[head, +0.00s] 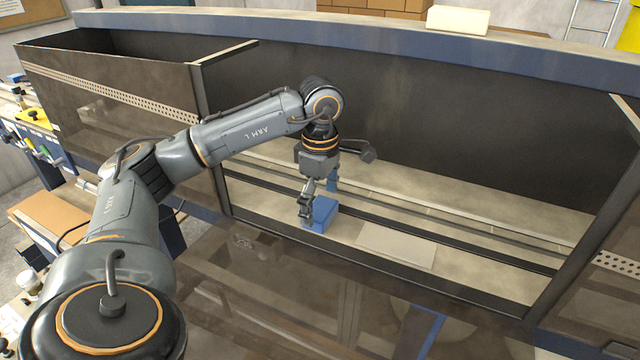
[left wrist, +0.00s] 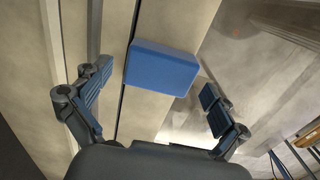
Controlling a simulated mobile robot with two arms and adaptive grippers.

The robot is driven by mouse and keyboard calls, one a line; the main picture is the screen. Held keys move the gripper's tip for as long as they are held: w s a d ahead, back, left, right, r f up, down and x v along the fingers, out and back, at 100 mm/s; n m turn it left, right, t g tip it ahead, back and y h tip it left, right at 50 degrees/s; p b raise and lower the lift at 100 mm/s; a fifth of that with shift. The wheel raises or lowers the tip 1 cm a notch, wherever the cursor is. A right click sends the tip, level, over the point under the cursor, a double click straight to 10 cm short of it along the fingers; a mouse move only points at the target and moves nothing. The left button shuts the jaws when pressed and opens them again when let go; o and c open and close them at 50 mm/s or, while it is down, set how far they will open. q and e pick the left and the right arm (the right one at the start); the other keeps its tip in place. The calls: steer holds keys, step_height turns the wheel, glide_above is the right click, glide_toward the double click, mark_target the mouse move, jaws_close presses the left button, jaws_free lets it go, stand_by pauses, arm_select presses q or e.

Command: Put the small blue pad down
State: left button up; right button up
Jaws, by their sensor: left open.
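The small blue pad (head: 321,214) is a block with rounded edges. It appears to rest on the pale floor of the open bay, beside the dark rail. In the left wrist view the pad (left wrist: 162,66) lies between and slightly beyond my fingertips, with a visible gap on each side. My left gripper (head: 319,196) points down at the pad and is open; in the left wrist view its two fingers (left wrist: 157,82) are spread wide. Part of the pad is hidden behind a finger in the head view. My right gripper is not in view.
A flat pale plate (head: 396,244) lies just right of the pad. Long dark rails (head: 440,233) run behind it along the bay. The bay has a dark back wall (head: 440,130) and a front frame edge (head: 400,285). Pale floor is free to the right.

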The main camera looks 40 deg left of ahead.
mark_target(321, 207)
arm_select(q)
steer(key=shift+w+r+b, duration=0.1)
steer(key=shift+r+b, duration=0.25)
steer(key=shift+r, duration=0.2)
step_height(321, 207, up, 4)
steer(key=shift+f+b, duration=0.15)
steer(key=shift+b, duration=0.45)
step_height(321, 207, up, 7)
steer(key=p, duration=0.3)
